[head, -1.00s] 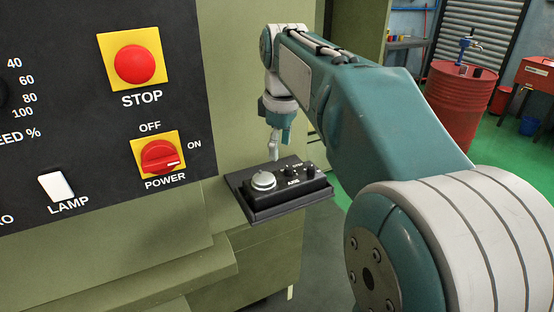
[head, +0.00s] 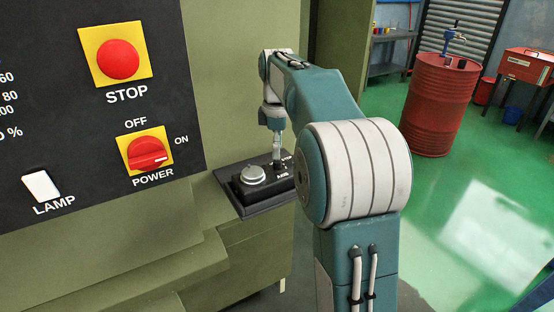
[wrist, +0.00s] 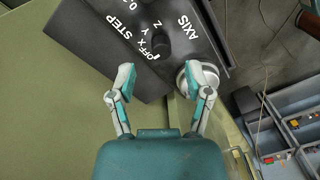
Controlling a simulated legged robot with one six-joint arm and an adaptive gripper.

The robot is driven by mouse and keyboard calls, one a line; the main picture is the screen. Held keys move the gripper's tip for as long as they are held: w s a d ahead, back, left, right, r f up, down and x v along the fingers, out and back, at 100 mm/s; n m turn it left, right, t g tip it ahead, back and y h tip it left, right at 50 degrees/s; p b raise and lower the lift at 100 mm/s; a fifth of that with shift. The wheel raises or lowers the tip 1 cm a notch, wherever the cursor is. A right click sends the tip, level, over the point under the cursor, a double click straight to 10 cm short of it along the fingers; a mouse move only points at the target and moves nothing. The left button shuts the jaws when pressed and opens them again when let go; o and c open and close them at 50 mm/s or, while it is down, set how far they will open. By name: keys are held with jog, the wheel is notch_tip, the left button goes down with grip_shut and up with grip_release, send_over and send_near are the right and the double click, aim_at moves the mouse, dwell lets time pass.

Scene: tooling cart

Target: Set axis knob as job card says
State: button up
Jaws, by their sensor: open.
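The control box (head: 247,190) is black, with a silver handwheel (head: 252,174) on its left, and sits on a dark shelf. In the wrist view, a black knob (wrist: 162,42) stands beside the word AXIS, with OFF, X, Y and Z around it; I cannot read its pointer. My gripper (wrist: 165,76) is open and empty, pointing down at the box. The knob is ahead of the gap between the fingertips, not clearly between them. The right fingertip overlaps the handwheel (wrist: 208,72) in this view; contact cannot be told. The job card is not seen.
The machine panel on the left has a red STOP button (head: 118,60), a red POWER switch (head: 148,152) turned towards ON, and a white LAMP switch (head: 41,186). A red drum (head: 440,105) stands behind on open green floor. Grey bins (wrist: 285,120) lie below at right.

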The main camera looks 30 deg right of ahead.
aim_at(277, 161)
jog(key=shift+s+f, duration=0.1)
jog(key=shift+f, duration=1.75)
jog(key=shift+a, duration=0.1)
grip_shut()
